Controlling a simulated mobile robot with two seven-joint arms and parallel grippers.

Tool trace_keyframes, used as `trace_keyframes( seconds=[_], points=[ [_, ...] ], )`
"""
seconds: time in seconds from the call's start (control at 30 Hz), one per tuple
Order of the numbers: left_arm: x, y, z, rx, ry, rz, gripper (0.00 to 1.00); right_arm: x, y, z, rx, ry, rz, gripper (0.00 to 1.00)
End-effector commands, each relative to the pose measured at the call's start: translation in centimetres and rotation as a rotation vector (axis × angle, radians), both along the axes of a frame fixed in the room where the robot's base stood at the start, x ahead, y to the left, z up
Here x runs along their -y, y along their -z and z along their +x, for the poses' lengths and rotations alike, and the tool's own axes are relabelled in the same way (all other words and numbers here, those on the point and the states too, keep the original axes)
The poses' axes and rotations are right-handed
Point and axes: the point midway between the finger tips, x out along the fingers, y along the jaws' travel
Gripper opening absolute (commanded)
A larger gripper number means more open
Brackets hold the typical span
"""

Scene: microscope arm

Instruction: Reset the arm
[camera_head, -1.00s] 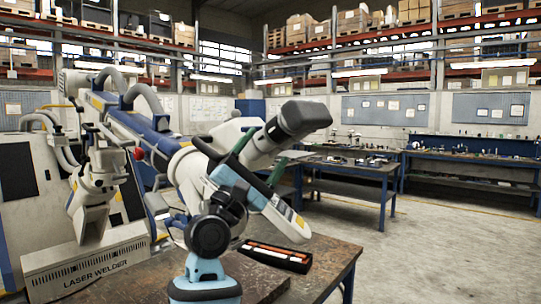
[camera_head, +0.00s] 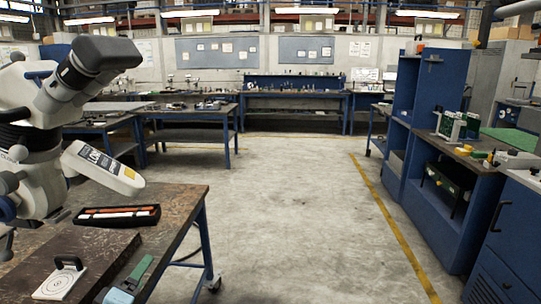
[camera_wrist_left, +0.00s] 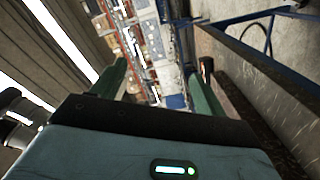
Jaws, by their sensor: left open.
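The microscope head (camera_head: 85,75) shows at the left edge of the head view, with a dark eyepiece and a white body. Its white labelled arm part (camera_head: 105,168) juts down to the right over the workbench. The rest of the arm is cut off by the left edge. My left gripper (camera_head: 125,284), teal with green fingers, is low at the workbench's front edge, below and apart from the microscope. In the left wrist view, its two green fingers (camera_wrist_left: 157,74) are spread with nothing between them. My right gripper is not in view.
The brown workbench (camera_head: 180,200) holds a black tray (camera_head: 80,219) with orange-and-white items and a white plate with a black handle (camera_head: 65,272). Open concrete floor (camera_head: 295,200) lies to the right. A blue cabinet (camera_head: 432,90) and counter stand at far right.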

Motion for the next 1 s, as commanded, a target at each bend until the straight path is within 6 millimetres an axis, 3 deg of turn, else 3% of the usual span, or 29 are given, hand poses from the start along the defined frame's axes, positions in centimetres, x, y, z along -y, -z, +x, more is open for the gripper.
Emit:
trace_keyframes(
  seconds=[0.03,0.2,0.37,0.5,0.6,0.73,0.83,1.0],
  points=[
    [0.6,3.5,-1.5,-0.06,0.006,0.08,0.73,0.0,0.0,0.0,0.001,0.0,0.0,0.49],
    [2.6,12.9,-7.2,-0.215,0.058,0.358,0.73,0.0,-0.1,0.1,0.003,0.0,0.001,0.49],
    [4.5,20.5,-14.2,-0.344,0.158,0.61,0.73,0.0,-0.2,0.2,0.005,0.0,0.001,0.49],
    [6.2,25.7,-21.2,-0.434,0.277,0.814,0.73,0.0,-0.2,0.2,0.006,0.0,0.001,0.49],
    [7.3,28.2,-25.8,-0.478,0.364,0.931,0.73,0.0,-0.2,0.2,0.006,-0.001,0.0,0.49],
    [8.2,30.1,-30.0,-0.507,0.449,1.034,0.73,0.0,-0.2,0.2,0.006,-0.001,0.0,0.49],
    [8.7,30.7,-31.7,-0.517,0.487,1.075,0.73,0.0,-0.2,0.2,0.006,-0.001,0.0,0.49],
    [8.8,30.9,-32.2,-0.519,0.5,1.091,0.73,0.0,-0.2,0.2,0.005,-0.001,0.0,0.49]
  ],
)
